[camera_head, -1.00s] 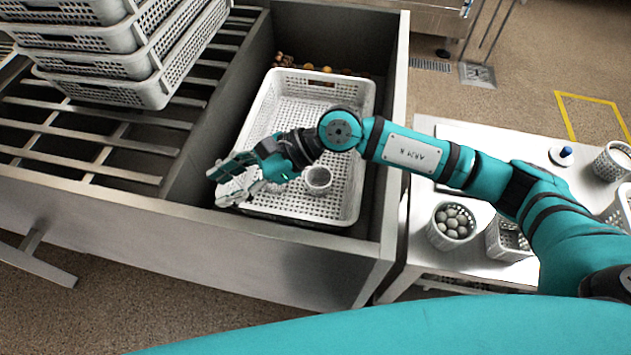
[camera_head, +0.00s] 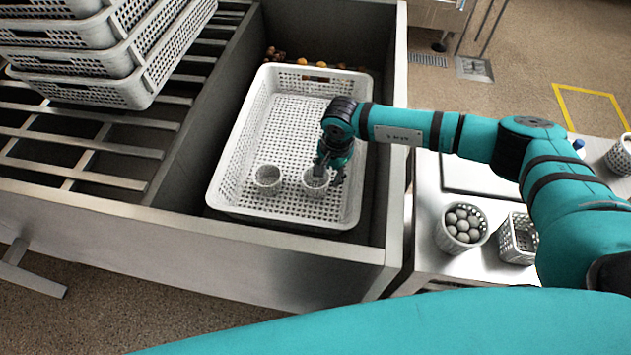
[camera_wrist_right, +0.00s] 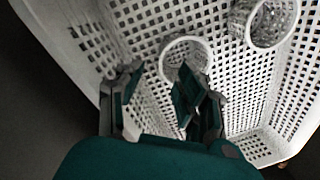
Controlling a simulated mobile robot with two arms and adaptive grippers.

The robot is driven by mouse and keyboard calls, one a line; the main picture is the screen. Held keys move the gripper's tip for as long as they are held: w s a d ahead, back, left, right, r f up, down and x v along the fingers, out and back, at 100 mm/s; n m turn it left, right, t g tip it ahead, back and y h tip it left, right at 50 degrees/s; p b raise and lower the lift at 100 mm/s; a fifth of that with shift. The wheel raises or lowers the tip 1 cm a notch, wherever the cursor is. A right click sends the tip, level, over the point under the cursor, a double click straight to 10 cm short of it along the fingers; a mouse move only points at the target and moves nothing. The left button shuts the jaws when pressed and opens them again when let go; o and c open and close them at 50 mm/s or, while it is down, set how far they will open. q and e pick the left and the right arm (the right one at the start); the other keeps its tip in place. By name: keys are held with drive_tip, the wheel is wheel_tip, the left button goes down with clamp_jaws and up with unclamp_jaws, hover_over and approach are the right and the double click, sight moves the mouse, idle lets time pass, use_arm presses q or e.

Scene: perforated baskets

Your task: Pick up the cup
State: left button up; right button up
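Two white perforated cups stand in a large white perforated basket (camera_head: 287,90). The right cup (camera_head: 313,188) is by my right gripper (camera_head: 328,176); the left cup (camera_head: 267,180) stands apart. In the right wrist view the nearer cup (camera_wrist_right: 186,46) is just beyond the fingers, and the other cup (camera_wrist_right: 265,22) is at the upper right. My right gripper (camera_wrist_right: 160,92) is open. One finger overlaps the nearer cup's opening and the other is outside it; I cannot tell whether they touch it. My left gripper is not in view.
The basket sits in a deep metal bin with a raised front wall (camera_head: 270,238). Stacked baskets (camera_head: 135,92) stand on slats at left. A side table at right holds a basket of grey balls (camera_head: 461,228) and a square basket (camera_head: 518,240).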

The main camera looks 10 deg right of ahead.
sight(324, 189)
drive_tip(key=shift+w+a+f, duration=0.15)
drive_tip(key=shift+a+f, duration=0.05)
drive_tip(key=shift+f, duration=0.9)
drive_tip(key=shift+w+a+f, duration=0.1)
drive_tip(key=shift+a+f, duration=0.05)
drive_tip(key=shift+f, duration=1)
drive_tip(key=shift+w+a+f, duration=0.15)
drive_tip(key=shift+a+f, duration=0.05)
drive_tip(key=shift+f, duration=0.9)
clamp_jaws()
